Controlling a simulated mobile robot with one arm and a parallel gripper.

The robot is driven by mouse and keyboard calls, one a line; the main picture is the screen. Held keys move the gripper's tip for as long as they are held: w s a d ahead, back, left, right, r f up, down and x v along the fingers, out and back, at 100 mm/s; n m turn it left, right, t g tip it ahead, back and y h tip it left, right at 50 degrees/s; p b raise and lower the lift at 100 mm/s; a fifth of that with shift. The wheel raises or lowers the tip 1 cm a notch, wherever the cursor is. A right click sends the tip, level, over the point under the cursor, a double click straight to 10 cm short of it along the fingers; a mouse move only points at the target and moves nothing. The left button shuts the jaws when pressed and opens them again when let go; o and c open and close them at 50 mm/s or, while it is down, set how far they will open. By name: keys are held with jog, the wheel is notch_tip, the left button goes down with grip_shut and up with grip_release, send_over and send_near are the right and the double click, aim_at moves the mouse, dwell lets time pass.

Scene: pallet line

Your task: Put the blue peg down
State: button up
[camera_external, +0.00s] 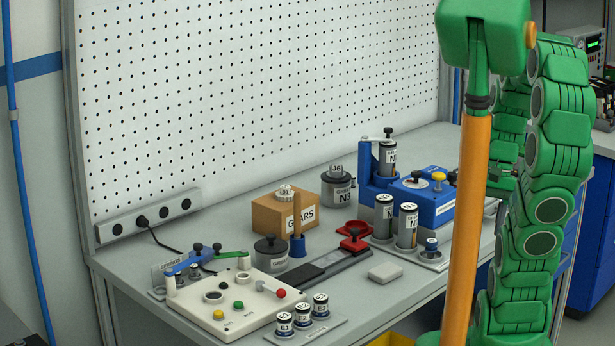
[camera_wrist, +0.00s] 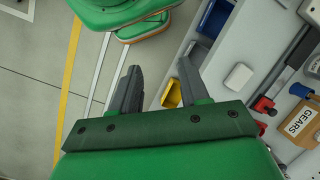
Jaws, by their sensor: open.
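My gripper (camera_wrist: 159,68) is open in the wrist view, with nothing between its two dark fingers. It is over the space beside the bench, with floor and bench edge below. In the external view my gripper is mostly hidden behind the orange post and my green arm. I cannot single out a blue peg for sure. The closest match is a blue round foot with an upright brown rod (camera_external: 297,222), standing on the bench beside the GEARS box (camera_external: 270,216). My gripper is well apart from it.
The grey bench also holds a blue station (camera_external: 432,208), a white control panel (camera_external: 235,312), several small labelled cylinders (camera_external: 303,313), a red part (camera_external: 354,244) and a pale block (camera_external: 385,272). A yellow bin (camera_wrist: 172,96) is below the bench edge.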

jog(key=shift+n+t+h, duration=0.3)
jog(key=shift+n+h, duration=0.6)
jog(key=shift+s+d+r, duration=0.5)
jog(key=shift+s+d, duration=0.25)
jog(key=shift+s, duration=0.1)
jog(key=shift+s+d+r, duration=0.45)
jog(key=shift+s+d, duration=0.25)
jog(key=shift+s, duration=0.15)
